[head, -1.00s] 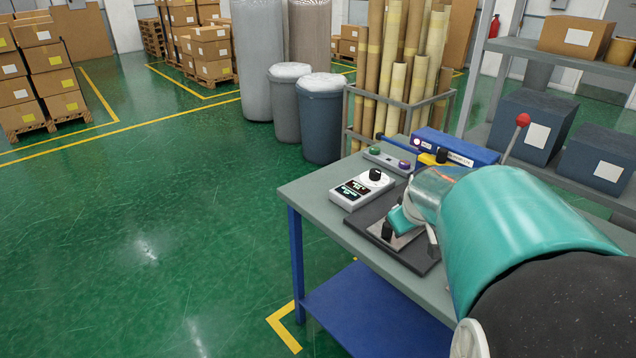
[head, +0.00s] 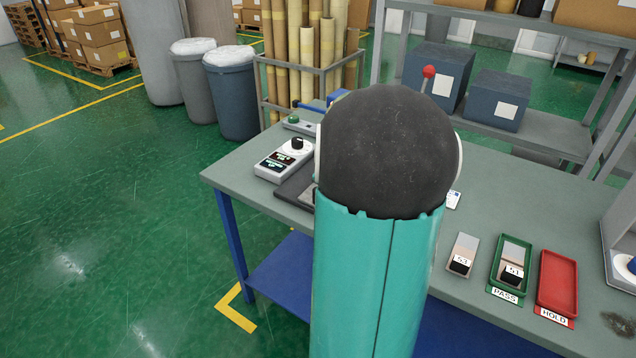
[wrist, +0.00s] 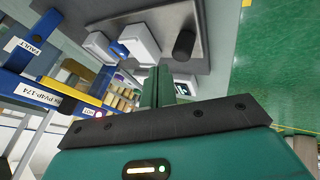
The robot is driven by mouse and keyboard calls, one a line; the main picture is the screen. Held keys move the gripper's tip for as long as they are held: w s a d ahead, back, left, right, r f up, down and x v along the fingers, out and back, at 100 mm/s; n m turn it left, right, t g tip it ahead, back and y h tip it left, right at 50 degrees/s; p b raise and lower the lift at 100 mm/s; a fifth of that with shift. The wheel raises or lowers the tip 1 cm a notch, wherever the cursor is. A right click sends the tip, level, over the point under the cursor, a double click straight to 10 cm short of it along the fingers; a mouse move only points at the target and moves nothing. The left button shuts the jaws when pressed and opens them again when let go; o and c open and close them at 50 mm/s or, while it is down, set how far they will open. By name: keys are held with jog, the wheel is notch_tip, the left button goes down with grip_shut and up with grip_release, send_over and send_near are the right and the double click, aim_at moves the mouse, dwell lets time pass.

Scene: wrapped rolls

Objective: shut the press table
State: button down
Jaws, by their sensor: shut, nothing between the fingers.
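The press stands on the grey workbench (head: 235,165), mostly hidden behind my arm in the head view. Part of its dark base (head: 290,190), a blue part (head: 335,98) and a red lever knob (head: 428,72) show around my arm. In the wrist view a dark grey plate (wrist: 215,25) bears a black upright knob (wrist: 184,43) and two pale blocks. A blue frame with a yellow bar (wrist: 62,92) is at the left. My gripper (wrist: 157,88) is shut and empty, its fingers pointing toward the plate. I cannot tell whether they touch it, or how far the press table is open.
A control box with a dial (head: 284,160) sits at the bench's left. A sample tile, a green PASS tray (head: 497,268) and a red HOLD tray (head: 556,285) lie at the right. A rack of cardboard tubes (head: 310,60) and shelves stand behind. Green floor is clear at left.

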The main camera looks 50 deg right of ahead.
jog(key=x, duration=0.9)
jog(key=shift+s+d+f, duration=0.25)
jog(key=shift+s+d, duration=0.05)
jog(key=shift+s, duration=0.05)
jog(key=shift+w+f, duration=0.2)
